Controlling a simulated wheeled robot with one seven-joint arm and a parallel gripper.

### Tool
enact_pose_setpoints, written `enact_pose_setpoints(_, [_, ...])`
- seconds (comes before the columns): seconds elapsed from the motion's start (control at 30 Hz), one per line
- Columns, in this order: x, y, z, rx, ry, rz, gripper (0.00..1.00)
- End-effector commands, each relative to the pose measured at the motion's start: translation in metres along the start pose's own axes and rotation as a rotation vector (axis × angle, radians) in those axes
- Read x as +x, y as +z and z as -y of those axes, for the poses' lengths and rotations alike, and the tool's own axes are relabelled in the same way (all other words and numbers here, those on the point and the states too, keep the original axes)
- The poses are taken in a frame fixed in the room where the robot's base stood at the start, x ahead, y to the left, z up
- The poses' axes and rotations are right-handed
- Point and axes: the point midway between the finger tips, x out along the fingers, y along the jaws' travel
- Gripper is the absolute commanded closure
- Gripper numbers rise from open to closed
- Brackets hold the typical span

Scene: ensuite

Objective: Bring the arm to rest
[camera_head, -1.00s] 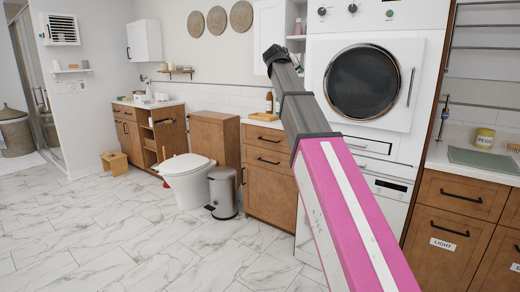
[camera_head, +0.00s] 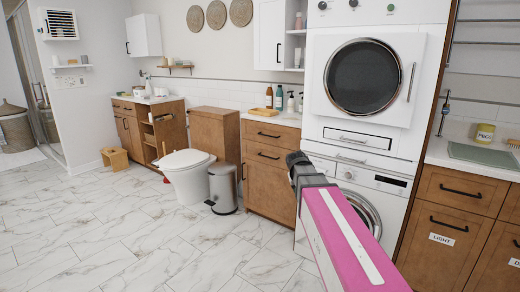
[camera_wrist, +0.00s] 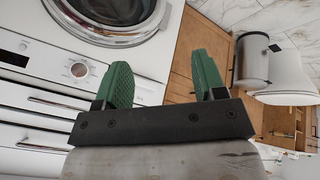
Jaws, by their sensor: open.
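My gripper shows in the wrist view (camera_wrist: 163,82), with its two green finger pads apart and nothing between them. The gripper's fingers cannot be made out in the head view. In the wrist view the washing machine (camera_wrist: 40,62) lies to the left of the fingers and the wooden cabinet (camera_wrist: 187,50) lies behind them.
The dryer (camera_head: 365,78) stands above the washer. A wooden cabinet (camera_head: 265,185) stands left of my arm. A grey bin (camera_head: 223,188) and a toilet (camera_head: 187,180) stand further left. A counter with drawers (camera_head: 450,215) is at the right. The marble floor (camera_head: 110,235) at the left is clear.

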Motion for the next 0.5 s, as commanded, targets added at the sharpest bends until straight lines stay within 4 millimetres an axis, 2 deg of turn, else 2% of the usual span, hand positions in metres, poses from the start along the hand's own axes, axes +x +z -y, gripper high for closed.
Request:
enact_pose_setpoints(0.03, [0.013,0.027,0.004,0.003,-0.022,0.036,0.36])
enact_pose_setpoints(0.2, [0.047,0.096,0.020,0.017,-0.098,0.139,0.36])
enact_pose_setpoints(0.4, [0.075,0.178,0.038,0.041,-0.189,0.260,0.36])
enact_pose_setpoints(0.5, [0.084,0.212,0.046,0.054,-0.229,0.311,0.36])
